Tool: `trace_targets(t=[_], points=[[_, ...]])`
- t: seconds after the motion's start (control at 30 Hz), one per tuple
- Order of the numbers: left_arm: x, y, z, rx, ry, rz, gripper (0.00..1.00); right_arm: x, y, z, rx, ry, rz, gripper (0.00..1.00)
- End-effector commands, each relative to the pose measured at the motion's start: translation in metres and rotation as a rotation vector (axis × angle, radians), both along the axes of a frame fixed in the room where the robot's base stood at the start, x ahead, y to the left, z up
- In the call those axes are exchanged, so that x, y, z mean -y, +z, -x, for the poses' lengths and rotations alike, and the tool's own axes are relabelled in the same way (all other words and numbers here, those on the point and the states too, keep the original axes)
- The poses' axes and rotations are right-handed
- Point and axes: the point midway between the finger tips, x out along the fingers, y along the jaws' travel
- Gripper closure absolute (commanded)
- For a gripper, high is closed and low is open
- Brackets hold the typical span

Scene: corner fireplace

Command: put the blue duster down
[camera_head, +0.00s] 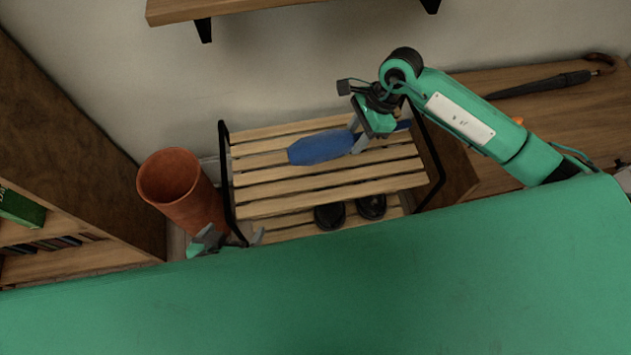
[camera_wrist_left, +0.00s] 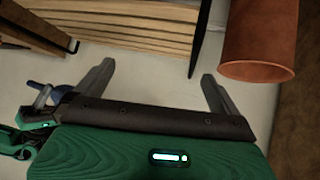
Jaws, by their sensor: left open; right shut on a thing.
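The blue duster (camera_head: 320,148) is over the slatted wooden rack (camera_head: 330,185), its broad blue head pointing left. My right gripper is shut on the duster, coming in from above right. I cannot tell whether the duster touches the slats. My left gripper (camera_head: 238,235) is open and empty, low at the rack's left front, partly hidden behind my green body. In the left wrist view its two fingers (camera_wrist_left: 158,70) stand apart with nothing between them. The rack (camera_wrist_left: 130,30) also shows there.
A terracotta pot (camera_head: 180,190) stands left of the rack; it also shows in the left wrist view (camera_wrist_left: 258,45). Dark shoes (camera_head: 330,215) sit on the lower shelf. A dark umbrella (camera_head: 540,85) lies on the wooden surface at right. A wall shelf (camera_head: 240,8) is above.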

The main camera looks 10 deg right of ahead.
Motion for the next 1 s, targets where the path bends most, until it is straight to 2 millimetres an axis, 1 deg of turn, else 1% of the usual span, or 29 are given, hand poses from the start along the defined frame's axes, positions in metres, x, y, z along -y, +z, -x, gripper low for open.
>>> trace_targets(t=[0.03, 0.1, 0.2, 0.27, 0.37, 0.47, 0.7, 0.8, 0.9, 1.0], points=[[0.001, 0.006, 0.001, 0.016, -0.001, 0.009, 0.0, 0.0, -0.008, -0.002, 0.0, -0.031, -0.001, 0.93], [0.001, 0.017, 0.002, 0.032, -0.003, 0.018, 0.0, 0.0, -0.01, -0.003, -0.001, -0.066, -0.001, 0.93], [0.001, 0.029, 0.003, 0.046, -0.003, 0.026, 0.0, -0.001, -0.011, -0.004, -0.003, -0.096, 0.0, 0.93], [0.001, 0.032, 0.004, 0.053, -0.004, 0.029, 0.0, -0.001, -0.013, -0.004, -0.003, -0.106, 0.0, 0.93], [0.004, 0.034, 0.003, 0.071, -0.006, 0.039, 0.0, -0.001, -0.025, -0.004, -0.007, -0.114, 0.001, 0.93], [0.01, 0.034, 0.002, 0.103, -0.01, 0.06, 0.0, -0.002, -0.048, -0.003, -0.009, -0.114, 0.0, 0.93], [0.027, 0.035, -0.002, 0.22, -0.018, 0.132, 0.0, -0.001, -0.113, -0.004, -0.008, -0.114, 0.0, 0.93], [0.034, 0.038, -0.002, 0.269, -0.018, 0.163, 0.0, -0.001, -0.138, -0.004, -0.007, -0.114, 0.0, 0.93], [0.039, 0.04, -0.003, 0.309, -0.019, 0.19, 0.0, -0.001, -0.156, -0.004, -0.006, -0.113, 0.0, 0.93], [0.042, 0.042, -0.002, 0.332, -0.018, 0.207, 0.0, -0.001, -0.165, -0.005, -0.004, -0.113, 0.001, 0.93]])
